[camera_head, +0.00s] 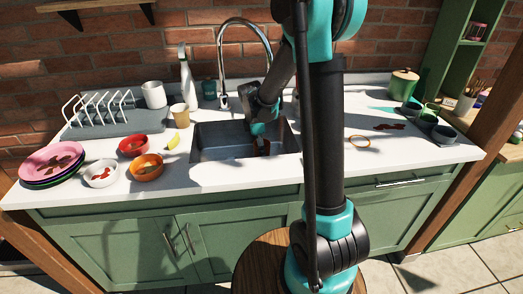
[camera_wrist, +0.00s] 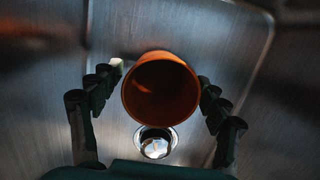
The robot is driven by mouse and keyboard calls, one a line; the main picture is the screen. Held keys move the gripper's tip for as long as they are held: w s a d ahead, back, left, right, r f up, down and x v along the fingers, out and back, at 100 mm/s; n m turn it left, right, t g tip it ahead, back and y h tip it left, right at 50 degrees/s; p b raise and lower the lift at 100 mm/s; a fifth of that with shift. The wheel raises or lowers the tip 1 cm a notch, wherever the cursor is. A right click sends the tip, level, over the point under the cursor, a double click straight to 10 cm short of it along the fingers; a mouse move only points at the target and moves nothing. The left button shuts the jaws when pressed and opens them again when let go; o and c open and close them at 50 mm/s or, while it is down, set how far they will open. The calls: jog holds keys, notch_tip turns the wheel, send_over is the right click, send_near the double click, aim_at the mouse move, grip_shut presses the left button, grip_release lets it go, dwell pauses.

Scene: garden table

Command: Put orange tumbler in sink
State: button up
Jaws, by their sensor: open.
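The orange tumbler (camera_wrist: 160,90) is inside the metal sink (camera_wrist: 245,35), just beside the round drain in the wrist view. I look into its open mouth; whether its base rests on the sink floor I cannot tell. My gripper (camera_wrist: 157,98) is open, with one dark finger on each side of the tumbler and gaps showing between. In the head view my gripper (camera_head: 258,130) reaches down into the sink (camera_head: 215,140). A small part of the tumbler (camera_head: 265,148) shows there at the sink's right; the rest is hidden by my arm.
A curved faucet (camera_head: 245,28) stands behind the sink. Left of it are a yellow piece (camera_head: 172,141), a tan cup (camera_head: 180,115), bowls (camera_head: 145,168), stacked plates (camera_head: 52,162) and a dish rack (camera_head: 110,122).

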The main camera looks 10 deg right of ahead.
notch_tip(320, 180, up, 12)
jog(key=a, duration=0.1)
jog(key=shift+a, duration=0.4)
jog(key=shift+r, duration=0.1)
